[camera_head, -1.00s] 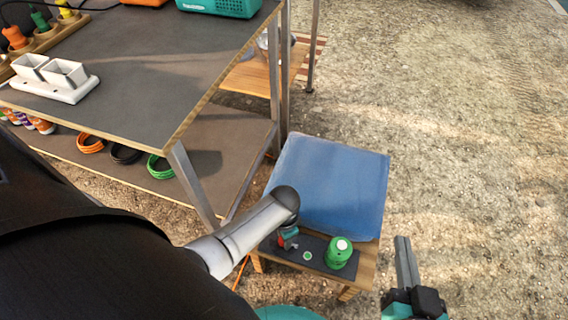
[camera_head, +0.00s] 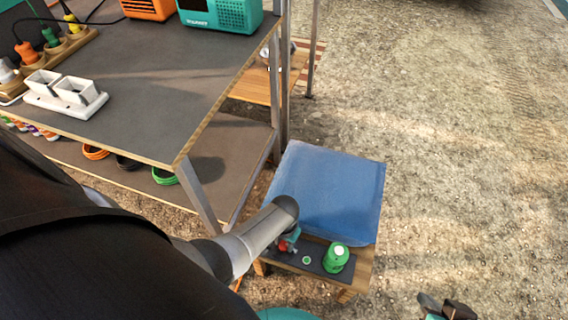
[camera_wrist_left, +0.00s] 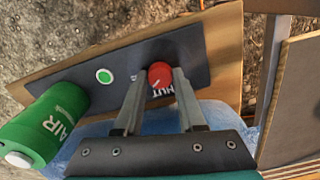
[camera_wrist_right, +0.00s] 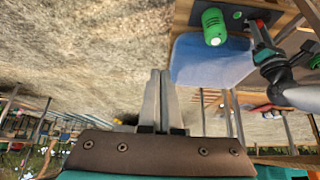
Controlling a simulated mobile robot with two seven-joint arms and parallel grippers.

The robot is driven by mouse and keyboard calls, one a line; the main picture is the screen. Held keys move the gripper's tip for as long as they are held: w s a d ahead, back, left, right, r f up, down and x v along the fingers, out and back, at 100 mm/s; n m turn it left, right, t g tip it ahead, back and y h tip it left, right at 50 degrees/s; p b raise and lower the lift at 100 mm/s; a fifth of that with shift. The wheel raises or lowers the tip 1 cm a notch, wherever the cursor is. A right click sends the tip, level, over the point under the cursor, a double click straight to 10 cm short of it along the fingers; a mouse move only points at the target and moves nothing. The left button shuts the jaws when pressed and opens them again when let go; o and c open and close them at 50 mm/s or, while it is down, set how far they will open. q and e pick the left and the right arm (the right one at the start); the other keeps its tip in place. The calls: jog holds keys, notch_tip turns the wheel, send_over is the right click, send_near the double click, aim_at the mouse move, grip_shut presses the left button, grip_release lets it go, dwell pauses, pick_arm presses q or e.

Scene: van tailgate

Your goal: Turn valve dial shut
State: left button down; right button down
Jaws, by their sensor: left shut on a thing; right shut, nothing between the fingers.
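The red valve dial (camera_wrist_left: 160,72) is on a dark panel (camera_wrist_left: 80,85) on the wooden stand. Its white pointer line shows in the left wrist view, beside partly covered white lettering ending in "HUT". My left gripper (camera_wrist_left: 160,88) has one finger on each side of the dial and is shut on it. In the head view this gripper (camera_head: 289,242) is partly hidden by my arm. A green AIR bottle (camera_wrist_left: 47,122) and a round green spot (camera_wrist_left: 104,76) are on the same panel. My right gripper (camera_wrist_right: 157,80) is shut and empty, over the ground right of the stand.
A blue cushion (camera_head: 328,190) covers the rest of the stand (camera_head: 359,270). A grey-topped workbench (camera_head: 150,70) with metal legs, white cups and a teal box (camera_head: 220,12) is to the left. Open gravel ground lies to the right.

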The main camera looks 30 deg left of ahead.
pick_arm(q)
jog(key=shift+n+p, duration=0.3)
jog(key=shift+n, duration=1.2)
jog(key=n, duration=0.2)
jog(key=shift+n+p, duration=0.3)
jog(key=shift+p, duration=0.1)
jog(key=n, duration=0.4)
jog(key=shift+n+p, duration=0.3)
jog(key=shift+n, duration=0.1)
pick_arm(e)
jog(key=shift+s+d+f+g+h, duration=0.4)
jog(key=shift+s+d+f+g, duration=0.6)
jog(key=shift+f, duration=0.1)
jog(key=shift+w, duration=0.1)
pick_arm(q)
jog(key=c, duration=0.5)
grip_release()
jog(key=shift+r, duration=0.1)
pick_arm(e)
jog(key=shift+a, duration=0.1)
